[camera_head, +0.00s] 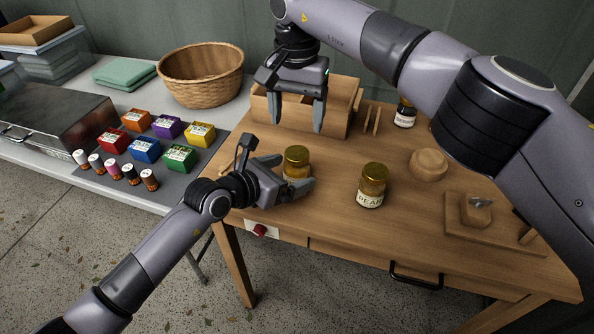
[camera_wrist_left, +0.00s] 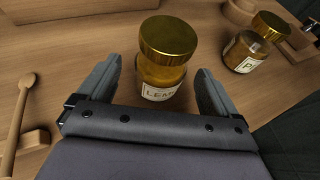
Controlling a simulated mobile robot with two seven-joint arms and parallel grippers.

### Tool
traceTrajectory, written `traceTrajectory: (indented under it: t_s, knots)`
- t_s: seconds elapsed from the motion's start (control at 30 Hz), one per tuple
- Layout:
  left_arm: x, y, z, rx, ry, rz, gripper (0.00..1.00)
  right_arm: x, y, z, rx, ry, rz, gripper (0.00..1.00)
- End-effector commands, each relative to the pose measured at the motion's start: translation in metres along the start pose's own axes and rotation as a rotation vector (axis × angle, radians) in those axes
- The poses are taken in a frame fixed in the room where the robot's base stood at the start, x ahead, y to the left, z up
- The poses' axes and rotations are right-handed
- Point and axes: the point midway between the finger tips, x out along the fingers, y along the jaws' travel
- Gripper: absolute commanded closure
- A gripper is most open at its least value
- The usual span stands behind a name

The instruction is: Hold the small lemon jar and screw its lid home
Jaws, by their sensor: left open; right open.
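The small lemon jar (camera_head: 297,171) stands upright on the wooden table, with its gold lid (camera_head: 296,155) on top. In the left wrist view, the jar's label (camera_wrist_left: 160,92) starts "LEM", and the gold lid (camera_wrist_left: 168,38) covers its top. I cannot tell how tightly the lid sits. My left gripper (camera_head: 293,174) is low over the table and open, with one finger on each side of the jar. In the left wrist view, gaps show between the fingers and the glass. My right gripper (camera_head: 297,124) is open and empty, pointing down behind and above the jar.
A pear jar (camera_head: 371,191) with a gold lid stands to the right. A round wooden piece (camera_head: 428,164) and a board (camera_head: 500,236) lie right. The grey table with colored boxes (camera_head: 180,157) is left.

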Motion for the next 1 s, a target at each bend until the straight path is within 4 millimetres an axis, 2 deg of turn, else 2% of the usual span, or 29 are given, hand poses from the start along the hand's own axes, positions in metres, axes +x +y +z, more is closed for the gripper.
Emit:
traceTrajectory:
  t_s: [0.1, 0.3, 0.7, 0.73, 0.77, 1.0]
  knots:
    - [0.013, 0.0, 0.001, -0.001, 0.0, 0.0, 0.07, 0.0, 0.0, 0.0, 0.0, 0.0, 0.0, 0.27]
    - [0.027, 0.0, 0.0, 0.0, 0.0, 0.0, 0.07, 0.0, 0.0, 0.0, 0.0, 0.0, 0.0, 0.27]
    - [0.031, 0.0, 0.0, 0.0, 0.0, 0.0, 0.07, 0.0, 0.0, 0.0, 0.0, 0.0, 0.0, 0.27]
    - [0.03, 0.0, 0.0, 0.0, 0.0, 0.0, 0.1, 0.0, 0.0, 0.0, 0.0, 0.0, 0.0, 0.27]
    - [0.03, 0.0, 0.0, 0.0, 0.0, 0.0, 0.2, 0.0, 0.0, 0.0, 0.0, 0.0, 0.0, 0.27]
    - [0.03, 0.0, 0.0, 0.0, 0.0, 0.0, 0.98, 0.0, 0.0, 0.0, 0.0, 0.0, 0.0, 0.27]
